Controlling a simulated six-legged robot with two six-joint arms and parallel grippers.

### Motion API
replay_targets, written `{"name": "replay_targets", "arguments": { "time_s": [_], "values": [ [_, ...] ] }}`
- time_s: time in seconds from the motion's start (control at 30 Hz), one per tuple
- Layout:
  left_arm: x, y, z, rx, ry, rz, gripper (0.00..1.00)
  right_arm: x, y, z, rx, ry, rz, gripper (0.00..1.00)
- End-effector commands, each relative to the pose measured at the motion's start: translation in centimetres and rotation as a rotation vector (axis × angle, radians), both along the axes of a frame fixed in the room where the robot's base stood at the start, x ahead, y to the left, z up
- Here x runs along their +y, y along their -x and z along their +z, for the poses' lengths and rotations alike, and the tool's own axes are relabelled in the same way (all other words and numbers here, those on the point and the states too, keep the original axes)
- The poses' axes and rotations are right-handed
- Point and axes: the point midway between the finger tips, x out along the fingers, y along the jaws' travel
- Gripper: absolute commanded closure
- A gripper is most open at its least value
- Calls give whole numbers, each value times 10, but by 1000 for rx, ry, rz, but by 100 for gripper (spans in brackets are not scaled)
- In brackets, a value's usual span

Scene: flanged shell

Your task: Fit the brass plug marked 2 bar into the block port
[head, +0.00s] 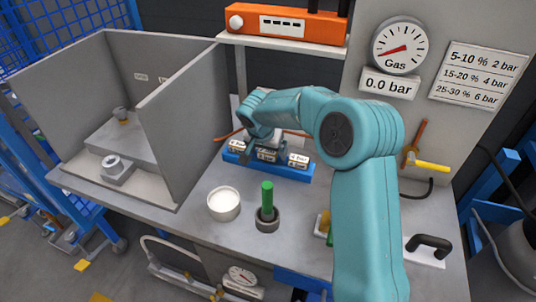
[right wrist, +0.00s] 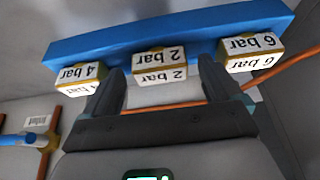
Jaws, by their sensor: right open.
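The brass plug marked 2 bar (right wrist: 160,64) sits in the middle of a blue rack (right wrist: 190,32), between the plugs marked 4 bar (right wrist: 82,76) and 6 bar (right wrist: 252,52). Their labels appear upside down in the right wrist view. My right gripper (right wrist: 162,88) is open, with a finger on either side of the 2 bar plug; contact is not visible. In the head view the right gripper (head: 266,142) is over the rack (head: 288,173), partly hidden by my arm. A grey block with a round fitting (head: 112,163) stands inside the grey booth; I cannot tell whether this is the port.
The booth's grey wall (head: 182,120) stands left of the rack. A white cup (head: 223,204) and a green-handled tool in a dark ring (head: 267,205) stand in front. A gas gauge (head: 400,46) hangs above a 0.0 bar display (head: 389,84). An orange device (head: 285,24) sits on a shelf.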

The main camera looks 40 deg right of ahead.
Motion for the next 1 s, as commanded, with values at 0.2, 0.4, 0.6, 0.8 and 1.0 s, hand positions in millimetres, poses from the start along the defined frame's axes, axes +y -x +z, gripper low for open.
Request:
{"name": "replay_targets", "arguments": {
  "time_s": [0.2, 0.4, 0.6, 0.8, 1.0],
  "values": [
    [0, 0, 0, 0, 0, 0, 57, 0, 0, 0, 0, 0, 0, 25],
    [0, 0, 0, 0, 0, 0, 57, 0, 0, 1, 0, 0, 0, 72],
    [0, 0, 0, 0, 0, 0, 57, 0, 0, 1, 0, 0, 0, 72],
    [0, 0, 0, 0, 0, 0, 57, 1, -1, 13, -3, 1, -1, 72],
    [0, 0, 1, 0, 0, 0, 57, 0, -1, 56, -7, 2, -1, 72]
  ]
}}
